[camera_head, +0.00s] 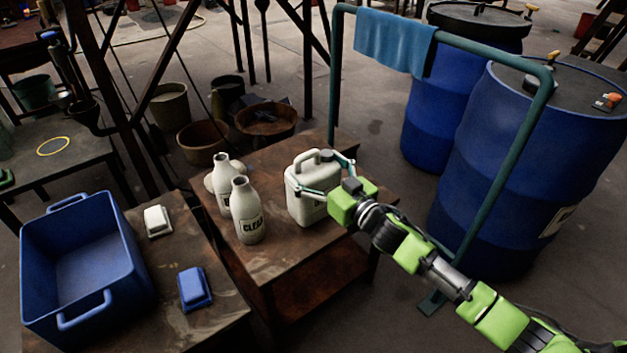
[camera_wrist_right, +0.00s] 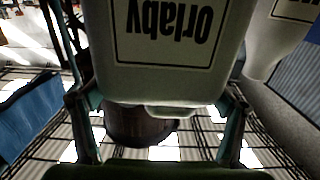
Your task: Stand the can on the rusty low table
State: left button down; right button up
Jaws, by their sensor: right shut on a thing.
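The can is a cream jerry can (camera_head: 303,209) with a top handle. My right gripper (camera_head: 322,174) is shut on it, with one finger on each side. The can is upright over the right part of a rust-brown low table (camera_head: 275,265); I cannot tell whether its base touches the top. In the right wrist view the can (camera_wrist_right: 165,80) fills the upper middle, its "Orlaby" label upside down, between the fingers of the right gripper (camera_wrist_right: 160,110). My left gripper is not in view.
Cream bottles (camera_head: 248,212) stand on the table left of the can. A brown surface at lower left holds a blue crate (camera_head: 135,270), a white block (camera_head: 157,221) and a blue block (camera_head: 194,289). A teal rail (camera_head: 520,150) with a blue towel (camera_head: 395,42) and blue drums (camera_head: 520,170) stand right.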

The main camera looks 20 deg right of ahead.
notch_tip(320, 180, down, 3)
jog(key=shift+a+f+b, duration=0.1)
jog(key=shift+b, duration=0.55)
jog(key=shift+f, duration=0.1)
jog(key=o, duration=1.4)
